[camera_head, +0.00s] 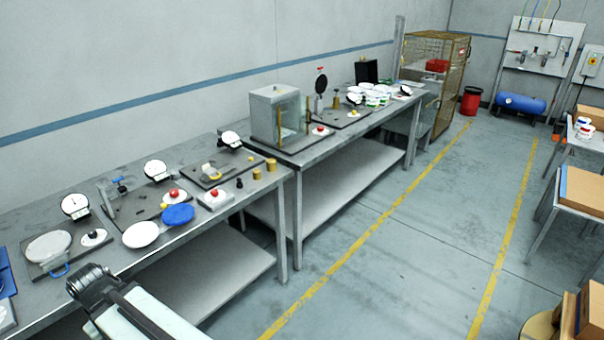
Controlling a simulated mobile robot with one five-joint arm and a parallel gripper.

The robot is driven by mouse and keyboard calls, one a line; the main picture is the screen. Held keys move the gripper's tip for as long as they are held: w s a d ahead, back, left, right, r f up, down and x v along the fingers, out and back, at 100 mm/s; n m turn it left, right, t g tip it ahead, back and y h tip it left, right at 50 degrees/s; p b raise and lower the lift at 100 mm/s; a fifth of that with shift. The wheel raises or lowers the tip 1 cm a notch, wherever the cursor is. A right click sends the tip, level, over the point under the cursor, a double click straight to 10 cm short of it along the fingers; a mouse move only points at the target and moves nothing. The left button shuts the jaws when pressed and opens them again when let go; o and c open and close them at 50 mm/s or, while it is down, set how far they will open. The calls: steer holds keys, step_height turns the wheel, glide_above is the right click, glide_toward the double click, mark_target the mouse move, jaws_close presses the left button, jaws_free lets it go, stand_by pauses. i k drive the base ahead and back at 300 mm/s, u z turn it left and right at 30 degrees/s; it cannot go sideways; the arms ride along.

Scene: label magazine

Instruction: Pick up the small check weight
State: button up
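Two brass cylinder weights stand close together at the right end of the near bench: one brass weight (271,164) at the back and another (257,174) just in front of it. A smaller dark piece (239,183) stands to their left, near the bench's front edge. I cannot tell which of these is the small check weight. My arm shows at the bottom left, with a dark joint in front of the bench, well apart from the weights. I see no gripper fingers.
The near bench (215,226) also holds dial scales (75,206), a blue disc (178,214) and a red-button box (215,198). A glass-sided cabinet (276,116) stands on the far bench. The floor (365,250) right of the benches is clear.

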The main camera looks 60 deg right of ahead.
mark_target(255, 172)
steer(key=z, duration=0.4)
steer(key=i, duration=1)
steer(key=u, duration=0.05)
